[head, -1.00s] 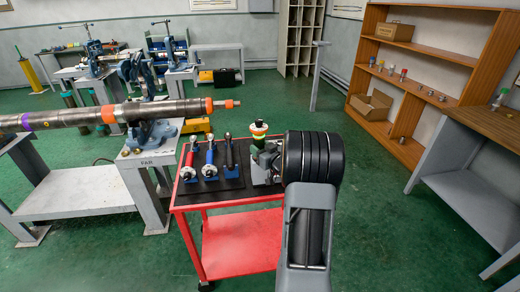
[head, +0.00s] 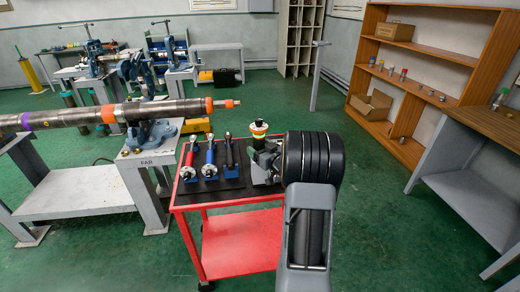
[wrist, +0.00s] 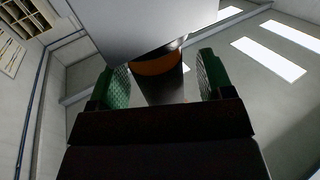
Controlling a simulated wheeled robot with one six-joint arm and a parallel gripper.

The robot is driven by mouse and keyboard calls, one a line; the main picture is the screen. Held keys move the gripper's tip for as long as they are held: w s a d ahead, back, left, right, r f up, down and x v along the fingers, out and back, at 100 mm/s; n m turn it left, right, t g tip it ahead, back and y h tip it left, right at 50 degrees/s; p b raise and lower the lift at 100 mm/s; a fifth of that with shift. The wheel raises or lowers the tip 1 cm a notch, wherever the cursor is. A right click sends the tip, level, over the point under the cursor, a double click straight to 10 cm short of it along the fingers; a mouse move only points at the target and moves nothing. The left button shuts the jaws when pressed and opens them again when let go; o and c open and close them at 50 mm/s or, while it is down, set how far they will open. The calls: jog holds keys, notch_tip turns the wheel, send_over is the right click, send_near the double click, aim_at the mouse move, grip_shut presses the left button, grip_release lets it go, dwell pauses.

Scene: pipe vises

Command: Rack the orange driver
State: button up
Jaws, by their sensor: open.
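A dark upright piece with an orange band (head: 259,131), which looks like the orange driver, stands at the right end of the red cart's top (head: 230,203). My gripper (head: 268,158) is beside its lower part, mostly hidden behind my dark wrist. In the wrist view my gripper (wrist: 158,88) is open, with a green pad on each side. A dark cylinder with an orange band (wrist: 157,65) shows between the pads, with gaps at both sides. A pale grey block (wrist: 150,25) covers its upper part. I cannot tell whether its foot is seated in a holder.
On the cart's black mat stand a red driver (head: 189,158), a blue driver (head: 210,158) and a dark driver (head: 229,157), close left of my gripper. A long pipe (head: 80,117) in a blue vise (head: 150,135) lies further left. Floor right of the cart is clear.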

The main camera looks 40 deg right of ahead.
jog(key=shift+f, duration=0.1)
jog(key=shift+s, duration=0.1)
jog(key=s+b, duration=0.1)
jog(key=s, duration=1.2)
jog(key=shift+s+d, duration=0.2)
jog(key=shift+s, duration=0.1)
